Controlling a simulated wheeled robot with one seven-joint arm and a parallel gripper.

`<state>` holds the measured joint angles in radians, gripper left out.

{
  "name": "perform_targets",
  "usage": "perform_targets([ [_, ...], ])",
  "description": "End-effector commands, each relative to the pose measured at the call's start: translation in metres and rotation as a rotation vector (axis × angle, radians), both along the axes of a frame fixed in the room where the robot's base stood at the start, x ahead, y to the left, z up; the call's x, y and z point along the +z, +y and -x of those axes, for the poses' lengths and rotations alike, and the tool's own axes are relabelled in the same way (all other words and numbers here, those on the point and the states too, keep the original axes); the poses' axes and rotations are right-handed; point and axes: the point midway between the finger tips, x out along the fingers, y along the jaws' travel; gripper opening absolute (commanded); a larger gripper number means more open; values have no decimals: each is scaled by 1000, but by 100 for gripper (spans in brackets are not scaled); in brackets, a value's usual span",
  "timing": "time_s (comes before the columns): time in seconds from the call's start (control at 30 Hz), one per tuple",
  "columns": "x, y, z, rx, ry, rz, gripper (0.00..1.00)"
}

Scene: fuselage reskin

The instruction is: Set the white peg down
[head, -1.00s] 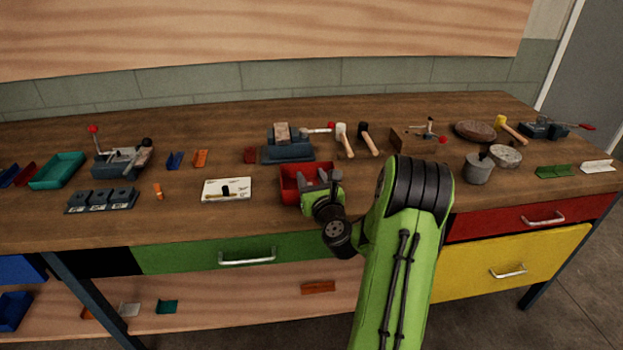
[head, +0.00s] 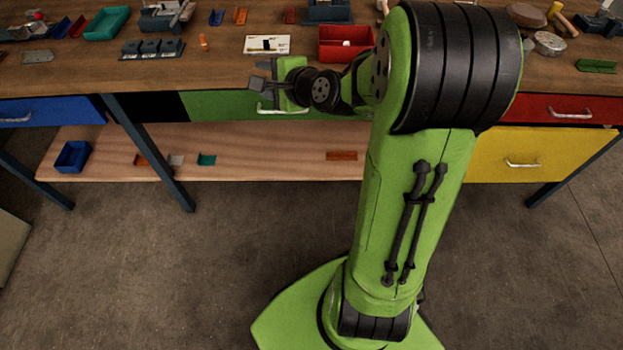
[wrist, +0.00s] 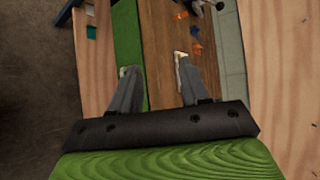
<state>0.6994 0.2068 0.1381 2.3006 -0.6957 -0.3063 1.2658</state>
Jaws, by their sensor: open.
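A small white piece (head: 346,43), which looks like the white peg, lies inside the red bin (head: 345,57) on the bench; only its top shows. My gripper (head: 259,76) is to the left of the bin, near the bench's front edge, above the green drawer's handle in the picture. Its two fingers are apart and empty. The wrist view shows the open fingers (wrist: 155,64) with bare bench top and the green drawer front behind them, and no peg between them.
A white card with a black item on it (head: 267,45) lies left of the red bin. A dark block rack (head: 152,50) and an orange peg (head: 203,43) stand further left. The green drawer (head: 215,105) is closed, with a wooden shelf (head: 270,150) below.

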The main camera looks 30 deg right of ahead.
Motion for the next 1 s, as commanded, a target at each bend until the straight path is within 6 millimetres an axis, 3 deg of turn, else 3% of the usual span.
perform_targets([
  [0.03,8,32,20,141,41,217,46],
  [0.1,10,63,58,341,116,529,46],
  [0.17,12,78,97,507,172,773,46],
  [0.3,16,86,193,852,274,1200,46],
  [0.43,13,79,254,1068,313,1376,46],
  [0.57,10,75,275,1150,326,1419,46],
  [0.83,13,75,275,1153,329,1419,46],
  [1.0,47,75,275,1151,328,1419,46],
])
